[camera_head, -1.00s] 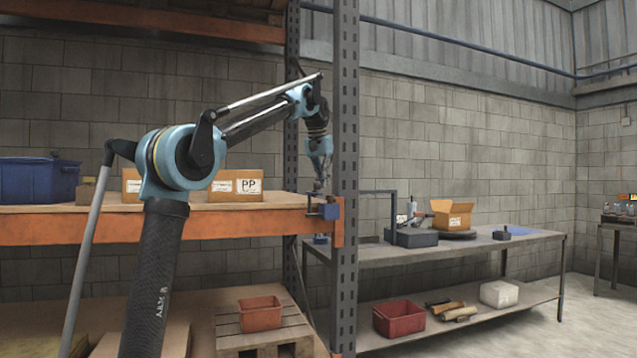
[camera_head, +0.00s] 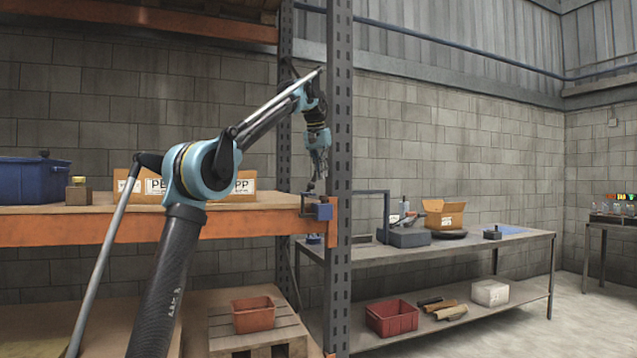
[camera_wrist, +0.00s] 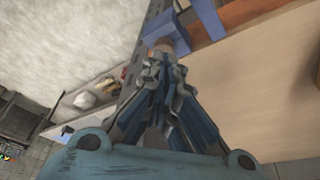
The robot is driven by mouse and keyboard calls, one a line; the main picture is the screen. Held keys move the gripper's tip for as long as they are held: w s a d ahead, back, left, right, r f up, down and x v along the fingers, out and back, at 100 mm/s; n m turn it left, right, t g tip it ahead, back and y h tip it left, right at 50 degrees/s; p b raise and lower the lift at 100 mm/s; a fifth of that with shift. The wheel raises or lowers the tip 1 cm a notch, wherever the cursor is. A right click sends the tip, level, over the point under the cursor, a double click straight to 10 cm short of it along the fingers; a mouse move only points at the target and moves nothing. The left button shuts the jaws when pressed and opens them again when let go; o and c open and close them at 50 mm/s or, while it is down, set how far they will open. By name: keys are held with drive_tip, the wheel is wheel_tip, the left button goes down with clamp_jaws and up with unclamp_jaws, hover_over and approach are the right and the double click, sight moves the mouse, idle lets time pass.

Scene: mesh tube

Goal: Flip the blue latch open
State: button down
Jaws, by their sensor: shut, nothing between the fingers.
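The blue latch (camera_head: 319,210) sits at the right end of the orange shelf beam, beside the grey upright. In the wrist view, a blue block (camera_wrist: 162,28) and a blue bar show at the top, near my fingertips. My gripper (camera_head: 311,187) points down just above the latch. In the wrist view, my gripper (camera_wrist: 164,50) is shut and empty, with its tips close to the blue block. I cannot tell whether they touch it.
The grey upright (camera_head: 338,130) stands right beside my gripper. Boxes (camera_head: 150,187) and a blue bin (camera_head: 30,182) stand on the shelf to the left. A workbench (camera_head: 465,247) with a cardboard box (camera_head: 443,214) stands to the right.

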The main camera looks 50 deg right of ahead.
drive_tip(key=v, duration=0.6)
idle(0.3)
